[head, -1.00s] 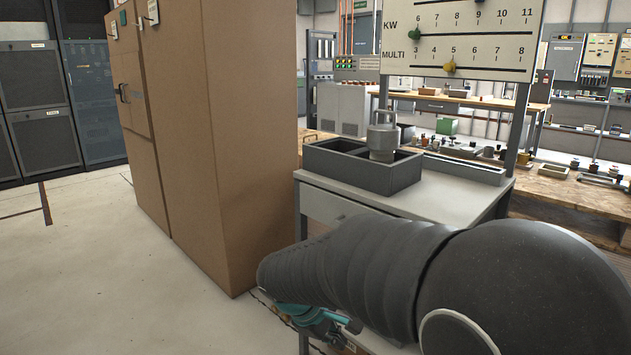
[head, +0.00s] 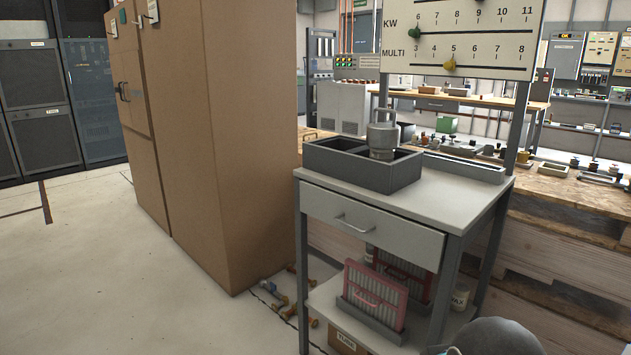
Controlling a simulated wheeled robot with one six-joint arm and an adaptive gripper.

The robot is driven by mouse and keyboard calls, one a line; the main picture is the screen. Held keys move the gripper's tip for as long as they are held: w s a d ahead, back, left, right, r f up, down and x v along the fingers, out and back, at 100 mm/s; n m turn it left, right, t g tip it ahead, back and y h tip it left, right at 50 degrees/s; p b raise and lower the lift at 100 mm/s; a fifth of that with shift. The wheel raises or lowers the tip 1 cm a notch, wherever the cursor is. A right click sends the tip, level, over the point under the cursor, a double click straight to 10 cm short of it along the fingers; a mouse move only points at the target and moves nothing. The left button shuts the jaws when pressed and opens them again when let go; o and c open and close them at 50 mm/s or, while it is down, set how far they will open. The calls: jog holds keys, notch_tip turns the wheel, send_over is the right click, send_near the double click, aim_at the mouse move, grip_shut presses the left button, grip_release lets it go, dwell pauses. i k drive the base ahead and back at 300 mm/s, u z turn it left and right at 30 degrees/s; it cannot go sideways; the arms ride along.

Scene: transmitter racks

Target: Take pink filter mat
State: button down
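A pink-framed filter mat (head: 374,294) with pale upright pleats stands on the lower shelf of the grey bench, its base in a dark grey tray (head: 371,324). A second pink-framed piece (head: 403,270) stands just behind it, partly hidden. My arm shows only as a dark rounded part at the bottom edge, right of the mat, with a sliver of teal. My gripper's fingers are out of the picture.
The grey bench (head: 450,185) has a shut drawer (head: 368,228) and a divided dark box (head: 345,172) on top. A tall brown cabinet (head: 250,140) stands left. Brass-coloured fittings (head: 272,291) lie on the floor by the bench. Open floor is at left.

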aim_at(385, 300)
jog(key=u, duration=2.05)
jog(key=i, duration=2.8)
jog(key=z, duration=3.1)
